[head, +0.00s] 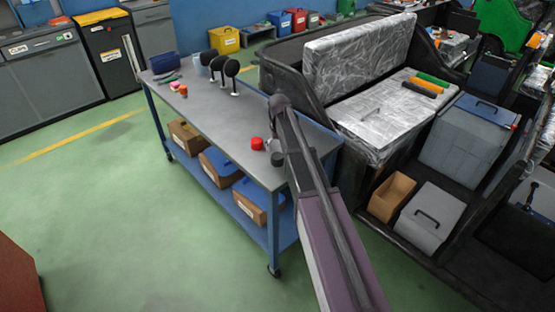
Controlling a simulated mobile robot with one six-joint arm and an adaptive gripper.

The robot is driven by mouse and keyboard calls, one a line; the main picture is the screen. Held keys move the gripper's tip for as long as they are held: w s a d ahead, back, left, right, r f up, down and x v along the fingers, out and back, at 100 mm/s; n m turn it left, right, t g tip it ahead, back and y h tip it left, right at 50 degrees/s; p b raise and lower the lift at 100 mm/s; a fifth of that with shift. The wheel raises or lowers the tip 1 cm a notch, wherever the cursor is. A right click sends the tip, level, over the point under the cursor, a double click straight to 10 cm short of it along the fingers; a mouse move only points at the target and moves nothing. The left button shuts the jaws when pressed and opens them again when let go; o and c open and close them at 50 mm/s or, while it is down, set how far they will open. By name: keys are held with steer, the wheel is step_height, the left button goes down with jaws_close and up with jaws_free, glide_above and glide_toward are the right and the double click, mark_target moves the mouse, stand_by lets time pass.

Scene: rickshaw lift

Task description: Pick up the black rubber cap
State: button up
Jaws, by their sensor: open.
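A small dark, short cylinder (277,159) stands near the front right end of the grey workbench top (215,120). It looks like the black rubber cap, but it is small and lies right beside my arm, which may cover part of it. A red cap-like piece (257,143) stands just behind and left of it, with a smaller red and pale piece between them. My arm reaches up from the bottom over the right side of the bench to a rounded dark joint. My gripper's fingers do not show; the arm likely hides them.
Several black round paddles on stands (232,68), a blue box (164,63) and small coloured items stand at the bench's far end. Cardboard boxes (187,135) fill the lower shelf. A black cart (350,150) with wrapped foam stands close on the right. The bench middle is clear.

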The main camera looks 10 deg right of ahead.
mark_target(278, 156)
steer(key=shift+f, duration=0.1)
steer(key=f+b, duration=0.3)
steer(key=shift+w+a+f, duration=0.1)
steer(key=shift+a+f, duration=0.05)
steer(key=shift+a, duration=0.15)
steer(key=shift+f+b, duration=0.85)
steer(key=shift+b, duration=0.25)
steer(key=c, duration=0.9)
